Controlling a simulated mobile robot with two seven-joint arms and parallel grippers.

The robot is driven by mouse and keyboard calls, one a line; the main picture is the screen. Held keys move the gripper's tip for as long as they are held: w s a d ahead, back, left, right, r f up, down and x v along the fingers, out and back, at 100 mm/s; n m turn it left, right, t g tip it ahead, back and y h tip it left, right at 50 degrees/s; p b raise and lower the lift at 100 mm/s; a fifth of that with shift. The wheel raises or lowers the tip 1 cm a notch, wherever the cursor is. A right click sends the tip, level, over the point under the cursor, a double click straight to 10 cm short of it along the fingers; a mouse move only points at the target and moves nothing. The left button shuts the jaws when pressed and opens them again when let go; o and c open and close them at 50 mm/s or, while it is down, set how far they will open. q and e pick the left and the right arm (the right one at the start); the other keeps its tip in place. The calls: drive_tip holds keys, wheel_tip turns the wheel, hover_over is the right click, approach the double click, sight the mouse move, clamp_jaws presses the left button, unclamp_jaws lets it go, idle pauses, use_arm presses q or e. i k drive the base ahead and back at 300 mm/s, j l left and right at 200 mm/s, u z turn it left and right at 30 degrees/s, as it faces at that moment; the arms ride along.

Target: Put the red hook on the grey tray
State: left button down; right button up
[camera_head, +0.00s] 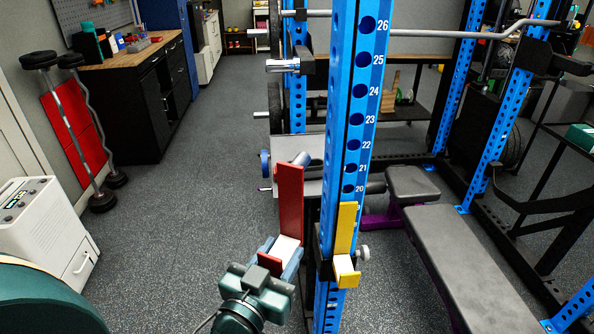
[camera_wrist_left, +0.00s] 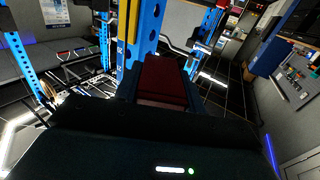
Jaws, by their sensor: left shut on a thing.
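The red hook (camera_head: 290,199) is a tall upright plate with a short lip and a white pad at its foot. My left gripper (camera_head: 281,252) is shut on its lower part, just left of the blue numbered post; whether the hook touches the post I cannot tell. In the left wrist view the red hook (camera_wrist_left: 164,80) stands beyond the dark gripper body, close to the blue post. A light grey flat surface (camera_head: 299,147) behind the hook may be the grey tray; the hook and post partly hide it. My right gripper is not in view.
A yellow hook (camera_head: 345,232) hangs on the blue post (camera_head: 348,130), right of the red one. A black bench (camera_head: 455,250) stands at the right. A white cabinet (camera_head: 45,235) is at the left. The floor (camera_head: 190,180) between the cabinet and post is clear.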

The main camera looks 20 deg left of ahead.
sight(306, 142)
drive_tip(key=i+j+z, duration=0.2)
drive_tip(key=j, duration=0.2)
drive_tip(key=j+z, duration=0.2)
drive_tip(key=j, duration=0.15)
drive_tip(key=i+j+z, duration=0.15)
drive_tip(key=j, duration=0.2)
drive_tip(key=i+j+z, duration=0.1)
drive_tip(key=j, duration=0.2)
